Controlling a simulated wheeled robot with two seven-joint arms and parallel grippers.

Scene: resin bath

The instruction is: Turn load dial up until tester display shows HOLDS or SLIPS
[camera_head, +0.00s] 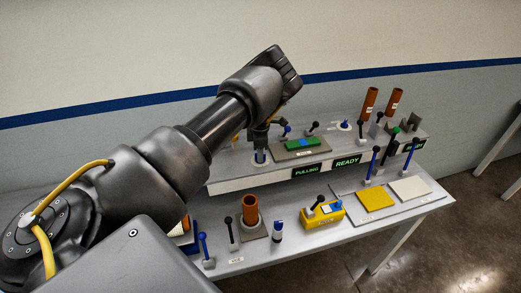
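My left arm reaches in from the left over the raised back shelf. Its gripper (260,146) points down at a small round dial (261,158) with a blue part, at the shelf's left end. The fingertips are at or just above the dial; whether they touch or grip it I cannot tell. A tester display (307,171) on the shelf front reads PULLING in green. A second display (347,161) to its right reads READY. A third display (413,145) farther right is too small to read surely. My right gripper is not in view.
The lower bench holds a brown tube (250,209), a yellow box (324,214), a yellow pad (375,198) and a white pad (410,187). Two brown tubes stand at the back right.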

